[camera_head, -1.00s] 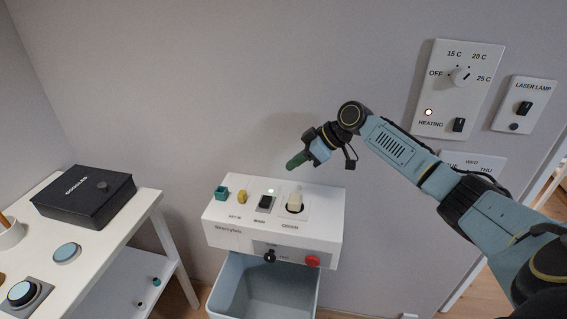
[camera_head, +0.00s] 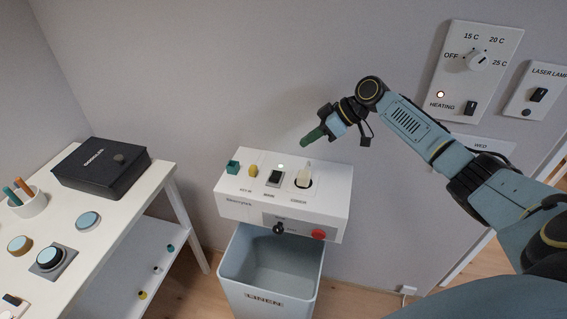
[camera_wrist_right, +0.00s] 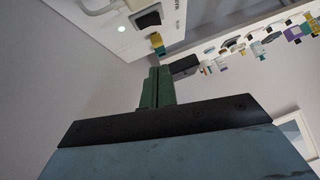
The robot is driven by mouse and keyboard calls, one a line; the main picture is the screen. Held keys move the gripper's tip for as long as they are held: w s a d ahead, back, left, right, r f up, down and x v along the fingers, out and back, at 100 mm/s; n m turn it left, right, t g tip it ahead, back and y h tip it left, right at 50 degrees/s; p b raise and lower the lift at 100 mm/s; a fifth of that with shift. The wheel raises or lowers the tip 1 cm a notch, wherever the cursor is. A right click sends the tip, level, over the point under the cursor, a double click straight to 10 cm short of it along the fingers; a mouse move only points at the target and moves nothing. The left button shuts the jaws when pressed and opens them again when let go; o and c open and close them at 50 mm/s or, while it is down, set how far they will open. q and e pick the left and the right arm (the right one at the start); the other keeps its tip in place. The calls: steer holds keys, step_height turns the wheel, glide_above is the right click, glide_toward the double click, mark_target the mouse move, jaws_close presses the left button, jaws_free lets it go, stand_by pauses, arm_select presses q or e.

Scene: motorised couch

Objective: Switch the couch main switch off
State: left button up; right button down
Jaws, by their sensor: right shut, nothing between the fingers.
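The white couch control box (camera_head: 233,208) is on the wall in the middle of the head view. On its top is a black rocker switch (camera_head: 275,177), which looks like the one labelled MAINS, with a small lit lamp (camera_head: 281,166) behind it. The rocker also shows in the right wrist view (camera_wrist_right: 148,20), beside its glowing lamp (camera_wrist_right: 122,29). My right gripper (camera_head: 308,141) has green fingers that are shut and empty. It hangs above and right of the rocker, apart from the box. My left gripper is out of view.
A teal piece (camera_head: 232,167), a yellow piece (camera_head: 253,171) and a pale handle (camera_head: 306,174) stand on the box top. A black knob (camera_head: 279,229) and red button (camera_head: 319,234) are on its front. A bin (camera_head: 268,285) is below. A white table (camera_head: 112,215) is left; a heating panel (camera_head: 477,70) is right.

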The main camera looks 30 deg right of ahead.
mark_target(271, 176)
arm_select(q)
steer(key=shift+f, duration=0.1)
arm_select(e)
steer(key=shift+f, duration=0.15)
